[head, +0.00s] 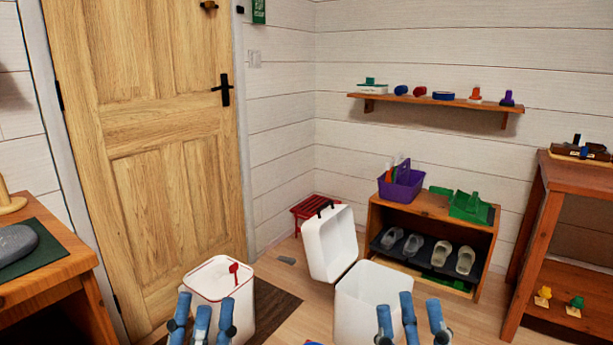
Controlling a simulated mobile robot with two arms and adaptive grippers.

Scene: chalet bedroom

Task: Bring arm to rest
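My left gripper (202,322) is at the bottom of the head view, its blue-grey fingers spread apart. It stands in front of a white bin with a red rim (203,268). My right gripper (411,320) is at the bottom right of centre, its fingers also apart. It stands in front of a white box (365,285) whose lid (329,243) is tilted up at its left. I see nothing held between the fingers of either gripper. The lower parts of both grippers are cut off by the frame edge.
A wooden table (50,272) is at the left and a wooden stand (541,222) at the right. A shoe cabinet (379,217) with a purple caddy (400,184) is behind the box. A small red stool (308,211) is in the corner. A shelf (435,101) hangs on the wall.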

